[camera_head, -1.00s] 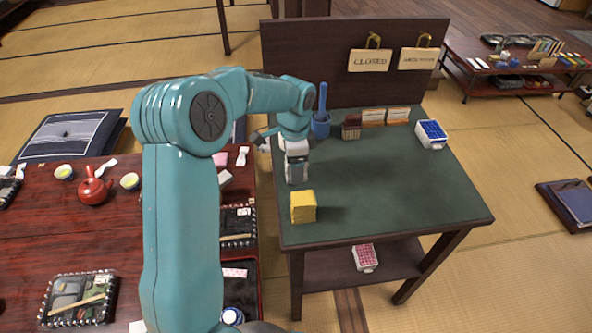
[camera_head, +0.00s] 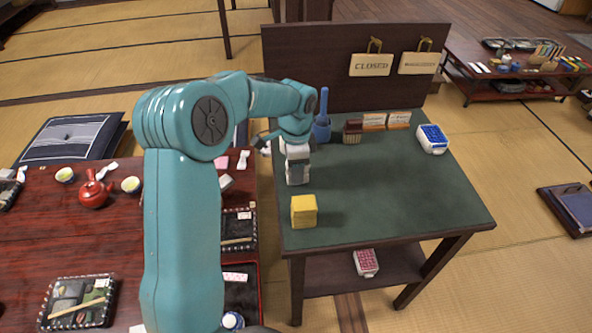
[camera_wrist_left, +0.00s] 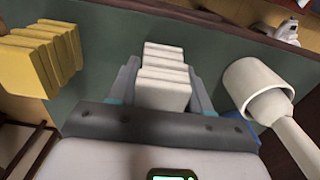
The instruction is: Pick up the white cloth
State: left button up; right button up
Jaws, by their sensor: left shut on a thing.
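The white cloth, a folded stack, shows between my left gripper's fingers in the left wrist view (camera_wrist_left: 163,85). My left gripper (camera_wrist_left: 163,90) is shut on it, with a finger on each side. In the head view my left gripper (camera_head: 297,178) is over the left part of the green-topped table (camera_head: 400,190), and it largely hides the cloth. I cannot tell whether the cloth touches the table top. My right gripper is not in view.
A yellow folded cloth (camera_head: 304,211) lies close in front of the gripper, also at left in the wrist view (camera_wrist_left: 40,55). A blue holder (camera_head: 321,131) stands behind. A blue-and-white box (camera_head: 432,138) is at the back right. The table's middle and right are clear.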

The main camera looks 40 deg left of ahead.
pick_arm(q)
notch_tip(320, 180, up, 19)
jog(key=p, duration=0.3)
jog(key=shift+f, duration=0.1)
